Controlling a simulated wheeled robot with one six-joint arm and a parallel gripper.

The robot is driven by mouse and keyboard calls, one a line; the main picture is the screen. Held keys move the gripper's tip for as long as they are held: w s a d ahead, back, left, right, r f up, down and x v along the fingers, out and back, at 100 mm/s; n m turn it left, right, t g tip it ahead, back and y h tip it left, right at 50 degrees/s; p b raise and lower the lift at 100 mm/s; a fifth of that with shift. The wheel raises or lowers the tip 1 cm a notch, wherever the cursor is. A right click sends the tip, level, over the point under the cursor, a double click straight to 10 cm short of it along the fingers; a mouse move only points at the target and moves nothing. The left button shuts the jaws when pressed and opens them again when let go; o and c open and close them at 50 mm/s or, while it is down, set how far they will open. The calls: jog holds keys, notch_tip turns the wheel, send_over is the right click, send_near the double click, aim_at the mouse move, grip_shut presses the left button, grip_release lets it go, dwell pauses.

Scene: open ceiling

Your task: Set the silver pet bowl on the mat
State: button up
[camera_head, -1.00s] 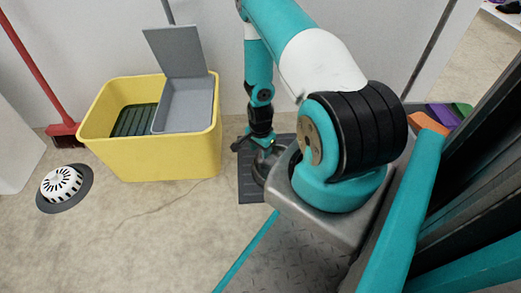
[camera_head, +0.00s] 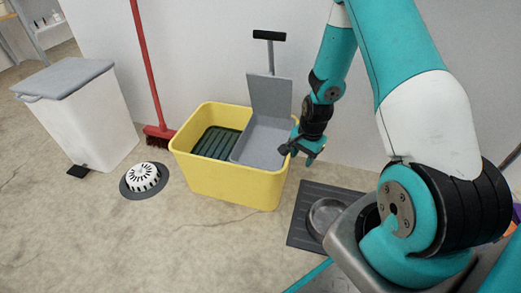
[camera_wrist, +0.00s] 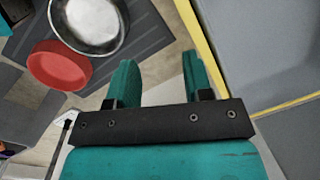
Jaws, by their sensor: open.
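The silver pet bowl (camera_head: 326,214) rests on the dark ribbed mat (camera_head: 299,229), upright, toward its right part; my own body covers the mat's right side. In the wrist view the bowl (camera_wrist: 88,40) is at the upper left, over the mat (camera_wrist: 150,30), with a bright inside. My gripper (camera_head: 298,155) is raised beside the yellow bin's right rim, apart from the bowl. In the wrist view its two fingers (camera_wrist: 160,62) are spread with nothing between them.
A yellow bin (camera_head: 230,186) holding a grey dustpan (camera_head: 270,100) stands left of the mat. A red bowl (camera_wrist: 58,66) lies beside the silver one. A red broom (camera_head: 158,133), round drain (camera_head: 143,178) and white trash can (camera_head: 85,115) are farther left. Floor in front is clear.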

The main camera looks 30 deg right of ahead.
jog(key=s+a+r+n+y, duration=0.2)
jog(key=a+r+n, duration=0.9)
jog(key=a+r, duration=0.9)
jog(key=s+a+r+n, duration=0.4)
jog(key=s+r+n, duration=0.1)
jog(key=s, duration=0.3)
jog(key=s+a+r+n+y, duration=0.1)
jog(key=s+a+r+n, duration=0.3)
jog(key=s+r+n, duration=0.1)
jog(key=s+r, duration=0.1)
jog(key=s, duration=0.1)
jog(key=shift+s+r+n+g, duration=0.3)
jog(key=shift+s+r+g, duration=0.05)
jog(key=shift+s+g, duration=0.05)
jog(key=shift+r, duration=0.1)
notch_tip(320, 180, up, 50)
jog(key=p, duration=5)
